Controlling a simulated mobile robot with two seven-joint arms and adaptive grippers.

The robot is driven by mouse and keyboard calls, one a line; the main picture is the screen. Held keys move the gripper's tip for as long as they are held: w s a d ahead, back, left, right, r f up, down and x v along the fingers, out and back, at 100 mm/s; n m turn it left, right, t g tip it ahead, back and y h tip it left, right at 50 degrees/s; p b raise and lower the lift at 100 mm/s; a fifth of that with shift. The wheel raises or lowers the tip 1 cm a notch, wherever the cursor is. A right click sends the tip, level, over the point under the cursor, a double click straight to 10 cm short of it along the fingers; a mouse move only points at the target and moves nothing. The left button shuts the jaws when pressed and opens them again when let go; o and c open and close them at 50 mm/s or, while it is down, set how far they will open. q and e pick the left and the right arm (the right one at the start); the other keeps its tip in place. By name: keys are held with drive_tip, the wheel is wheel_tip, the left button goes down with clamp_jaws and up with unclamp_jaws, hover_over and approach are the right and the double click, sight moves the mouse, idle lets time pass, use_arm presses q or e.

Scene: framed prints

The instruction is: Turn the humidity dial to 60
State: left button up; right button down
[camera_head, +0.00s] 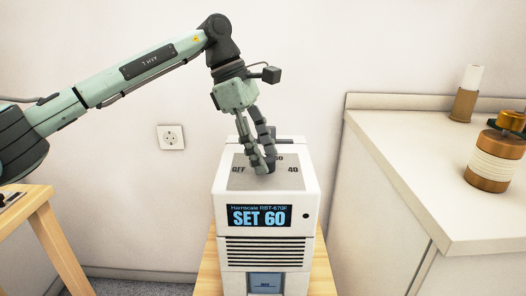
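A white humidifier (220,200) stands on a wooden table, with a grey panel (290,181) on its top. The panel carries the marks OFF and 40, and another mark partly hidden behind my fingers. Its front display (259,216) reads "SET 60" in blue. My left gripper (264,168) points down at the middle of the panel, its two dark fingertips close together. The dial itself is hidden by the fingers. I cannot tell whether they grip it. My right gripper is not in view.
A pale cabinet (400,130) stands close on the right, bearing a copper-and-cream jar (495,160) and a small brown-and-white bottle (466,95). A wooden table (40,205) is at the left. A wall socket (171,137) is behind.

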use_arm(q)
drive_tip(key=v, duration=1.2)
